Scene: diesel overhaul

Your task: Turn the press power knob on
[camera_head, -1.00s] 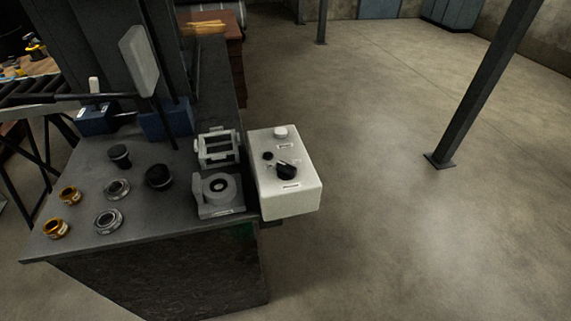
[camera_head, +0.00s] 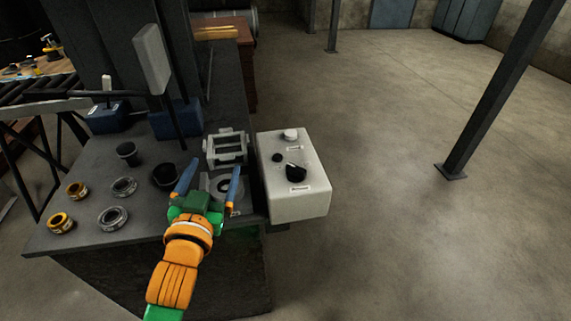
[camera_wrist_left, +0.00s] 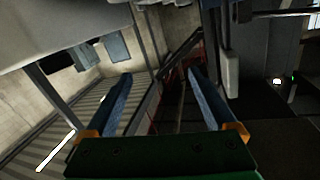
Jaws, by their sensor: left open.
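The press control box (camera_head: 297,196) is a white box at the right edge of the bench. Its black knob (camera_head: 295,172) sits on the sloped top, with a small black button (camera_head: 277,158) and a round white button (camera_head: 290,134) farther back. My left gripper (camera_head: 211,181) is open and empty, left of the box and over the grey round fixture (camera_head: 222,187), which it partly hides. Its blue fingers also show in the left wrist view (camera_wrist_left: 157,88), with nothing between them. The knob cannot be made out in the left wrist view. My right gripper is not in view.
The bench top (camera_head: 95,238) holds orange rings (camera_head: 61,222), grey rings (camera_head: 113,217), black cups (camera_head: 128,153) and a grey frame fixture (camera_head: 227,149). Open floor lies right of the box, with a steel post (camera_head: 495,95).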

